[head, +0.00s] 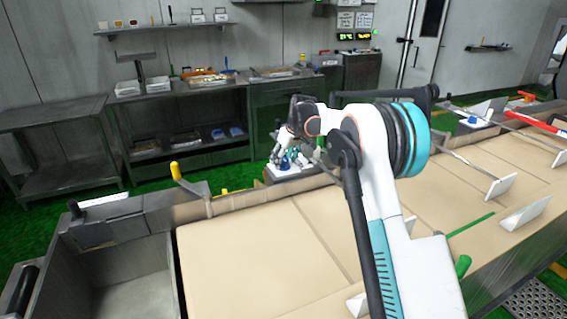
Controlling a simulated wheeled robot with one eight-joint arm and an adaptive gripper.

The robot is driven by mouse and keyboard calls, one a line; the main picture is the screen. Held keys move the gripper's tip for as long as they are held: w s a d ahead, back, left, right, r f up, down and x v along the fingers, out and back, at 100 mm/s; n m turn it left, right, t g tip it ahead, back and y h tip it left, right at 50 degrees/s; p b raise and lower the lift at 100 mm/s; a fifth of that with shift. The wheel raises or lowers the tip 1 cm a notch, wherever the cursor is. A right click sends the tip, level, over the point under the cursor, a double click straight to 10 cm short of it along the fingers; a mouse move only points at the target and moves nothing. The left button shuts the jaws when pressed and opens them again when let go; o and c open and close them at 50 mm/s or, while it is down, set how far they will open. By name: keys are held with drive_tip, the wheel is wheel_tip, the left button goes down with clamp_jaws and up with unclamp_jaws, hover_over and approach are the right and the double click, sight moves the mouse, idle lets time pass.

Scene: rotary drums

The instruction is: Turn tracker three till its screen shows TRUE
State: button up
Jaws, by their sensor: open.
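A white panel (297,171) with a blue knob (284,165) sits at the far edge of the tan-covered bench, near the picture's middle. No tracker number or TRUE reading can be made out on it, so I cannot tell if it is tracker three. My gripper (277,151) is at the end of my white arm, over or beside this panel. It is open, small and dark in the view. Whether it touches the knob cannot be told. A similar white panel with a blue knob (472,120) stands farther right. My arm hides part of the bench.
The tan bench top (255,255) holds several upright white plates (501,187) and a green rod (471,225) at right. Small lit displays (346,36) are on the back wall.

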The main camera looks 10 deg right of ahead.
drive_tip(key=shift+w+a+f, duration=0.1)
drive_tip(key=shift+w+f, duration=0.05)
drive_tip(key=shift+f, duration=0.35)
drive_tip(key=c, duration=1.1)
drive_tip(key=shift+o, duration=0.2)
drive_tip(key=shift+m, duration=0.3)
drive_tip(key=m+h+p, duration=0.1)
drive_tip(key=m+h, duration=0.1)
drive_tip(key=m, duration=0.3)
drive_tip(key=shift+r+m+p, duration=0.1)
drive_tip(key=shift+m+p, duration=0.2)
drive_tip(key=shift+p, duration=0.05)
drive_tip(key=m+h+p, duration=0.1)
drive_tip(key=m+h, duration=0.1)
drive_tip(key=m, duration=0.3)
drive_tip(key=shift+m+g, duration=0.3)
drive_tip(key=shift+m, duration=0.1)
